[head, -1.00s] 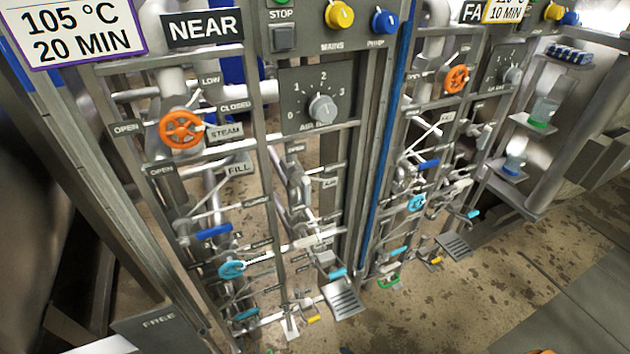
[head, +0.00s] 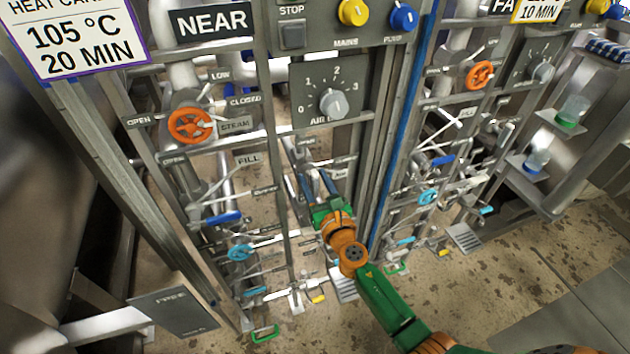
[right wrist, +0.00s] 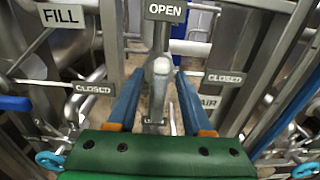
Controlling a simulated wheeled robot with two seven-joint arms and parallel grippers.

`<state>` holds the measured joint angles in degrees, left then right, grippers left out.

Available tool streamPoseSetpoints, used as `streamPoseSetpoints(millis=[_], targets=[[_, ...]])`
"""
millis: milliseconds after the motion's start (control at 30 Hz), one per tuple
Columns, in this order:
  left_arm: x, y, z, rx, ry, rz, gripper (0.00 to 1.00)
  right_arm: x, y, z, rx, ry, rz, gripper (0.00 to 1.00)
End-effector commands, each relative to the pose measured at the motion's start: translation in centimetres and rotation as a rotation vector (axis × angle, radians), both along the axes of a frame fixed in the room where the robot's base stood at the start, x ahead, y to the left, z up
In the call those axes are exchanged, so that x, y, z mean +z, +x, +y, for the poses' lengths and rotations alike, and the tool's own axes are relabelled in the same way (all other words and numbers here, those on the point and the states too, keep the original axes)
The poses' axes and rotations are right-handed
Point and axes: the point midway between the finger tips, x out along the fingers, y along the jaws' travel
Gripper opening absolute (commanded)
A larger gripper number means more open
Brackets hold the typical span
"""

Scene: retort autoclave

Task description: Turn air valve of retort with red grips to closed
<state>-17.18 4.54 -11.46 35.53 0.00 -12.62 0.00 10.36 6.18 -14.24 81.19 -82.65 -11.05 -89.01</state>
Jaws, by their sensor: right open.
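The air valve's grey lever (right wrist: 161,68) shows in the right wrist view, below an OPEN label (right wrist: 166,11). A CLOSED label (right wrist: 226,79) and a partly hidden AIR label (right wrist: 210,102) are to its right. My right gripper (head: 318,182) is in front of the near retort's valve panel. Its blue fingers are open, one on each side of the lever end in the right wrist view; I cannot tell whether they touch it. In the head view the gripper hides most of this valve. No red grips show in either view. My left gripper is not in view.
Blue levers and pipes crowd the panel. A blue-edged post (head: 400,130) stands close right, then the far retort's similar panel. Floor (head: 480,300) is clear at lower right.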

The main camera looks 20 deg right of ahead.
Motion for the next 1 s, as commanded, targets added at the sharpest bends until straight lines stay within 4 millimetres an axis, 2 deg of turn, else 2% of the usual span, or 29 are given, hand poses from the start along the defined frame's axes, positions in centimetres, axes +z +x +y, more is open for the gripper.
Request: streamPoseSetpoints(millis=[100, 267, 300, 667, 1000], targets=[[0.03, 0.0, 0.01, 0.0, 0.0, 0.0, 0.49, 0.01, -0.03, 0.0, 0.0, 0.001, 0.0, 0.47], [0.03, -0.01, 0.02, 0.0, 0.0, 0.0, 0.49, 0.0, -0.05, 0.0, 0.0, 0.002, 0.0, 0.04], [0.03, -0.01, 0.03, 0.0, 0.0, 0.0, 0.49, 0.0, -0.05, 0.0, 0.0, 0.002, 0.0, 0.0], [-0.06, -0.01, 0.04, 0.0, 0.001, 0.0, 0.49, -0.05, -0.06, -0.04, 0.0, 0.032, 0.002, 0.0], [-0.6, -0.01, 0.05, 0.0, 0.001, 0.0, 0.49, -0.18, -0.06, -0.32, 0.0, 0.249, 0.01, 0.0]])
